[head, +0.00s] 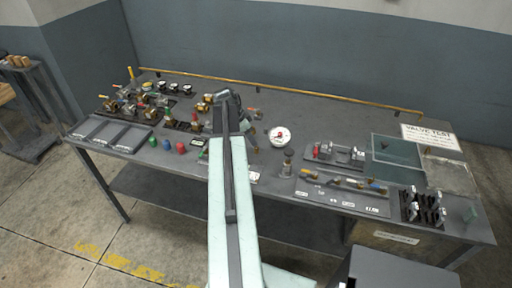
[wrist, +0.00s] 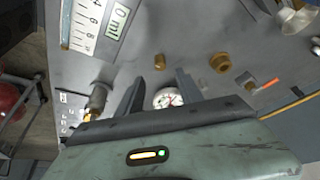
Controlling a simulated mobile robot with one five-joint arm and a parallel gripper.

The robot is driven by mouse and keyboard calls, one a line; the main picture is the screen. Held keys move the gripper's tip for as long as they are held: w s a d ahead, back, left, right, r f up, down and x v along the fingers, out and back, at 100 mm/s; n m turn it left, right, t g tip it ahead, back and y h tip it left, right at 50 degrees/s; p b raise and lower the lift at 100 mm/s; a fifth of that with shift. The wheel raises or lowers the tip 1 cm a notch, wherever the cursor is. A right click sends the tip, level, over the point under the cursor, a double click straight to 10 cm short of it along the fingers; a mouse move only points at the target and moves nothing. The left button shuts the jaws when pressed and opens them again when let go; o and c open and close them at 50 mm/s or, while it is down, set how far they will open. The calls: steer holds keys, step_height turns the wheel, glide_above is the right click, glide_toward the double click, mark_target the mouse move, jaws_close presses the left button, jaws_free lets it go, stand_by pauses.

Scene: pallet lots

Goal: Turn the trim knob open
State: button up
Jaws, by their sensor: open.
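A white round dial with a red mark at its centre (head: 280,137) sits on the grey bench, right of my arm. It also shows in the wrist view (wrist: 167,97), partly cut off by my gripper body. I cannot tell for sure whether this dial or another small fitting is the trim knob. My gripper (wrist: 159,76) is open, with its two fingers apart and nothing held between them. The dial appears between the fingers in that view, beyond them. In the head view my arm hides my fingertips and part of the bench.
A metal fitting (wrist: 97,97) stands left of my fingers; brass fittings (wrist: 220,62) lie to the right. On the bench are a grey tray (head: 118,138), valves at left, a tool board (head: 340,198), and a black rack (head: 424,207). A brass pipe (head: 290,92) runs along the back.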

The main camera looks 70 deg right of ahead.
mark_target(256, 148)
steer(key=b+x, duration=0.7)
steer(key=x, duration=0.1)
steer(key=shift+w+a, duration=0.1)
steer(key=shift+r, duration=0.1)
steer(key=shift+c, duration=0.2)
jaws_close()
steer(key=shift+d, duration=0.35)
steer(key=shift+a, duration=0.25)
